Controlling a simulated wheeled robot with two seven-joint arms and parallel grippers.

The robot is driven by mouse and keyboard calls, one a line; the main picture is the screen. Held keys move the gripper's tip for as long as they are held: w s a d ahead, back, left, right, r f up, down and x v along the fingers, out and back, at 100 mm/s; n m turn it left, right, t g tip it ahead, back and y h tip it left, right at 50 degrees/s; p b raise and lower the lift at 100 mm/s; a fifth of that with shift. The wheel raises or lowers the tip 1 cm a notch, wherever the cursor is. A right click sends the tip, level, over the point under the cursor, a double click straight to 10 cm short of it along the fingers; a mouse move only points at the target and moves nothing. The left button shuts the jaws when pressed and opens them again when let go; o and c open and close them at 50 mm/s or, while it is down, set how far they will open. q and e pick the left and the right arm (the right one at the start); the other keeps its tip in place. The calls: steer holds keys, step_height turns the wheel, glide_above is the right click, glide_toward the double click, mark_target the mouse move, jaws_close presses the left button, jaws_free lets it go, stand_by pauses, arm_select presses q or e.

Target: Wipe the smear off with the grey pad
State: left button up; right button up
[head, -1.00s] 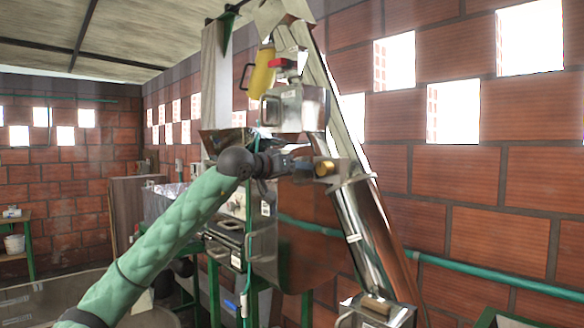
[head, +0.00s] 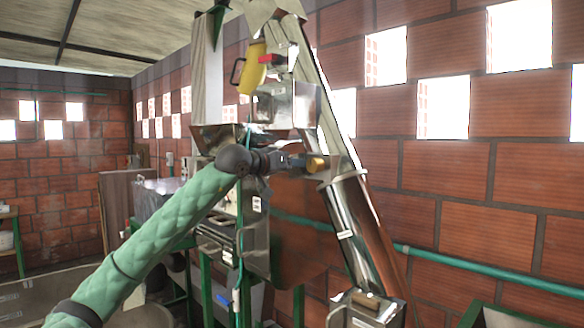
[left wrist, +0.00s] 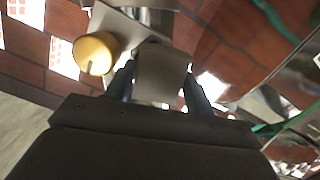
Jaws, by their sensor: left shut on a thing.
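My left gripper (head: 298,163) is at the inclined metal elevator tube (head: 352,220), near its bracket. In the left wrist view its two fingers (left wrist: 160,88) are shut on a flat grey block, which looks like the grey pad (left wrist: 163,70). A round yellow-brass piece (left wrist: 94,54) is just left of the pad; it also shows in the head view (head: 316,163) just beyond the fingertips. I cannot tell whether the pad touches the metal. I cannot make out the smear in either view. My right gripper is not in view.
The metal hopper machine (head: 280,105) with a yellow part (head: 252,66) stands above and behind the gripper. A green pipe (head: 470,273) runs along the brick wall (head: 440,200). A metal box (head: 366,308) sits at the tube's foot.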

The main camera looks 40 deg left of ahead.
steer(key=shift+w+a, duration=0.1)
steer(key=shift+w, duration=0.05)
arm_select(q)
steer(key=shift+w, duration=0.1)
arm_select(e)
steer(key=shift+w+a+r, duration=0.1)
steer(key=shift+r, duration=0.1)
arm_select(q)
steer(key=shift+w+p, duration=0.4)
steer(key=shift+w, duration=0.05)
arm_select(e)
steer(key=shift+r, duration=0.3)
arm_select(q)
steer(key=shift+r, duration=0.2)
